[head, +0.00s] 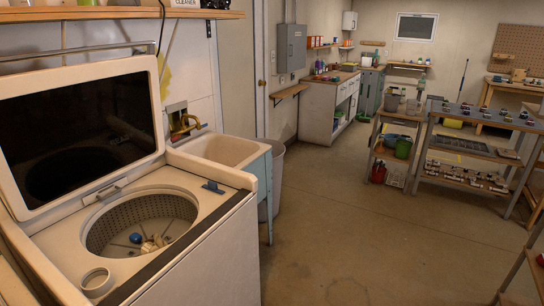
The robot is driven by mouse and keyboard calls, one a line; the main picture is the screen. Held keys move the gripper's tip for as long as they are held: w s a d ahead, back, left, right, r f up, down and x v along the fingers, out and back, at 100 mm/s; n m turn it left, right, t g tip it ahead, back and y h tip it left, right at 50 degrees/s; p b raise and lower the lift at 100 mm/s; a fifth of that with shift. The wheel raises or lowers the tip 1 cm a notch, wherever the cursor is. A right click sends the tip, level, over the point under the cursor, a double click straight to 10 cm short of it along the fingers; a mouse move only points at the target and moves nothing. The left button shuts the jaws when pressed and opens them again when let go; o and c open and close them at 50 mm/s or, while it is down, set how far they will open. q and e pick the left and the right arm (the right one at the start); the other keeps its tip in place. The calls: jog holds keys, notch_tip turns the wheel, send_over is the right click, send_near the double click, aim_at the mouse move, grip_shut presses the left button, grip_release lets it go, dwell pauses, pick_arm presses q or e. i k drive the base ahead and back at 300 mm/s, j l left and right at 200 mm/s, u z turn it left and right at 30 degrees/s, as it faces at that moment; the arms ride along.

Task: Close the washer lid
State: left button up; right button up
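The top-loading washer (215,250) stands at the left of the head view. Its lid (157,90) is raised, leaning back, with a cream frame around a dark glossy panel. The round drum (125,210) is uncovered, and a blue item (135,238) and some pale pieces (153,244) show inside it. Neither of my grippers shows in this view, so their state and distance from the lid are hidden.
A utility sink (222,150) stands right behind the washer, with a grey bin (277,180) beside it. A shelf (120,13) hangs above the lid. Shelving units (470,155) stand at the right. The concrete floor (370,240) between is mostly clear.

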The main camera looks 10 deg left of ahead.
aim_at(66, 131)
jog(key=u, duration=1.4)
jog(key=i+l+z, duration=0.2)
jog(key=i+l, duration=0.15)
jog(key=l, duration=0.15)
